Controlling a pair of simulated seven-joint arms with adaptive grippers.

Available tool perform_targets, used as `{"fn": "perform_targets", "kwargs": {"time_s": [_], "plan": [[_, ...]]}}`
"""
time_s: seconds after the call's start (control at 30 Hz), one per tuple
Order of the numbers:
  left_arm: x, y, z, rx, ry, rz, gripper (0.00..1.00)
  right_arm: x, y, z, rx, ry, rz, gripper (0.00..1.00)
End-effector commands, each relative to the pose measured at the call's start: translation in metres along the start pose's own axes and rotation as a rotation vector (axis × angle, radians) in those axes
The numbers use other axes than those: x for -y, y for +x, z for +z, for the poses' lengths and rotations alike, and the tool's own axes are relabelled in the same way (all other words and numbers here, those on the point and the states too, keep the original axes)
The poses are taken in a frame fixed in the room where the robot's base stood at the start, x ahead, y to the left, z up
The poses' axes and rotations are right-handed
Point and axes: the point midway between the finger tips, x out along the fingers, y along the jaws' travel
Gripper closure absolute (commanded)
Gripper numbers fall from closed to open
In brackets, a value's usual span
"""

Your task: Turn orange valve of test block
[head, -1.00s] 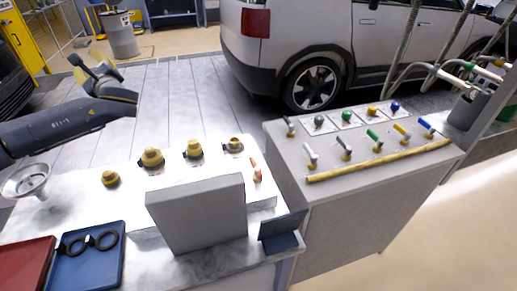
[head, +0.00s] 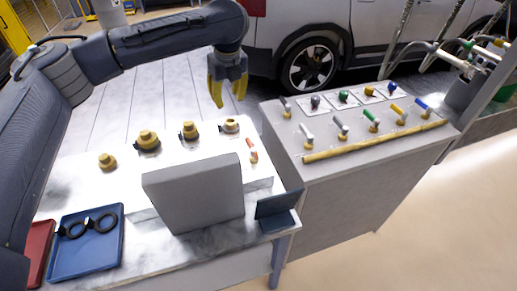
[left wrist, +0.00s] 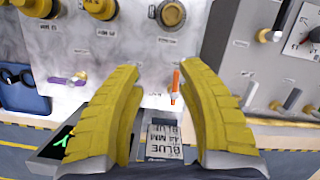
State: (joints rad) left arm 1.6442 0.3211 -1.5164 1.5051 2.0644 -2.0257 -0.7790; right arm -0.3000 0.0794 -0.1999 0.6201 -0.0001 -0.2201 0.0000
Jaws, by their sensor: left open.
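The orange valve (head: 252,151) is a small lever on the right end of the white test block (head: 209,147). In the left wrist view the orange lever (left wrist: 175,84) stands roughly upright between the fingers, near the right fingertip. My left gripper (head: 230,98) has yellow fingers and points down, above and behind the valve in the head view. In the left wrist view its fingers (left wrist: 160,70) are spread with nothing held, apart from the valve. My right gripper is in neither view.
Several brass fittings (head: 148,140) stand along the block. A grey panel (head: 195,195) rises in front of it. A blue tray (head: 88,262) with black rings lies at front left. A grey cabinet (head: 345,190) with coloured levers stands at right. A purple lever (left wrist: 68,79) shows in the wrist view.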

Motion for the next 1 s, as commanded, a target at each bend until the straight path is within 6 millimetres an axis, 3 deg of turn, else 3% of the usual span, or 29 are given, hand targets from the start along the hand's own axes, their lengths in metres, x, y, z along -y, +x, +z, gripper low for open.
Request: {"fn": "perform_targets", "kwargs": {"time_s": [0.1, 0.2, 0.47, 0.67, 1.0], "plan": [[0.011, -0.013, -0.036, -0.113, 0.07, 0.007, 0.62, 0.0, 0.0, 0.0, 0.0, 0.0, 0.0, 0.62], [0.016, -0.021, -0.056, -0.18, 0.111, 0.012, 0.62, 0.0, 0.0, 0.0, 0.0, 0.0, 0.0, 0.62], [0.019, -0.023, -0.078, -0.249, 0.151, 0.016, 0.62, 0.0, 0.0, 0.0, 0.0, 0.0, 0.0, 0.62], [0.018, 0.002, -0.085, -0.25, 0.151, 0.017, 0.62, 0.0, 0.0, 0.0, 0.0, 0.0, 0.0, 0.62], [0.016, 0.062, -0.1, -0.25, 0.149, 0.016, 0.62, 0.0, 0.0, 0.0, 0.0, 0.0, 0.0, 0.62]]}}
